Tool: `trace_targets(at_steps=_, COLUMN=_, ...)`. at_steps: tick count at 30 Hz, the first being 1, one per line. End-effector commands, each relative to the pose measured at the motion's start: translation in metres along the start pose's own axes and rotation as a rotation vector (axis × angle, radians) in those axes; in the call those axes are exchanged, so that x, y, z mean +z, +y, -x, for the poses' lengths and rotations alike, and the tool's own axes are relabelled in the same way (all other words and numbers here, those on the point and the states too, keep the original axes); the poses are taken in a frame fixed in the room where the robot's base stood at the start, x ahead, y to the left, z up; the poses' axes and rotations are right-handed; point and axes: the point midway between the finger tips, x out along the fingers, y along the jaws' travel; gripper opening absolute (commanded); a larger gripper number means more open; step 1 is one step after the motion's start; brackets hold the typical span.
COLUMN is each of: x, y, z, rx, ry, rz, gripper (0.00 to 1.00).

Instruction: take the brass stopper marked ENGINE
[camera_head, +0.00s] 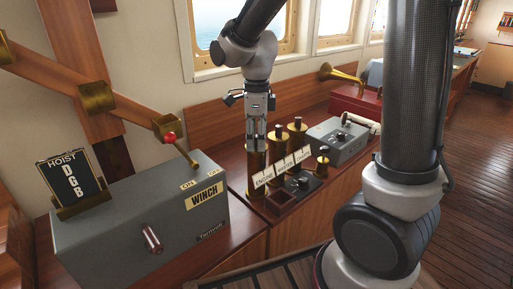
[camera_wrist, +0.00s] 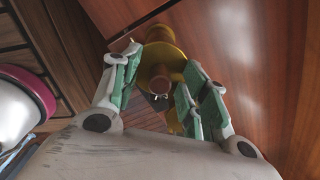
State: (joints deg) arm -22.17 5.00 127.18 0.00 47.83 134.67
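The ENGINE brass stopper is at the left of a row of brass voice pipes. Its pipe (camera_head: 257,170) stands upright behind the label ENGINE (camera_head: 264,179). My gripper (camera_head: 257,148) points down right over this pipe and hides its top in the head view. In the wrist view the brass stopper (camera_wrist: 158,80) shows a reddish-brown end between my two fingers (camera_wrist: 160,75). The fingers are apart, one on each side, with small gaps visible. Whether either finger touches the brass is hard to tell.
Two more capped pipes (camera_head: 281,150) (camera_head: 298,135) stand close to the right and behind. A short brass piece (camera_head: 322,160) stands in front right. The grey winch box (camera_head: 150,220) is at left, a grey lever box (camera_head: 340,140) at right. Windows (camera_head: 225,25) are behind.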

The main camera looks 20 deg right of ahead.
Motion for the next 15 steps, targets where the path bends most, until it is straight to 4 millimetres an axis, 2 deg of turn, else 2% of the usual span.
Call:
trace_targets(at_steps=1, x=0.0, y=0.0, z=0.0002, rx=0.0, ry=0.0, rz=0.0, gripper=0.34)
trace_targets(at_steps=6, x=0.0, y=-0.0001, z=0.0003, rx=0.0, ry=0.0, rz=0.0, gripper=0.03)
trace_targets(at_steps=7, x=0.0001, y=-0.0001, z=0.0003, rx=0.0, ry=0.0, rz=0.0, gripper=0.0)
trace_targets(at_steps=15, x=0.0001, y=-0.0002, z=0.0008, rx=-0.001, ry=-0.001, rz=0.0, gripper=0.0)
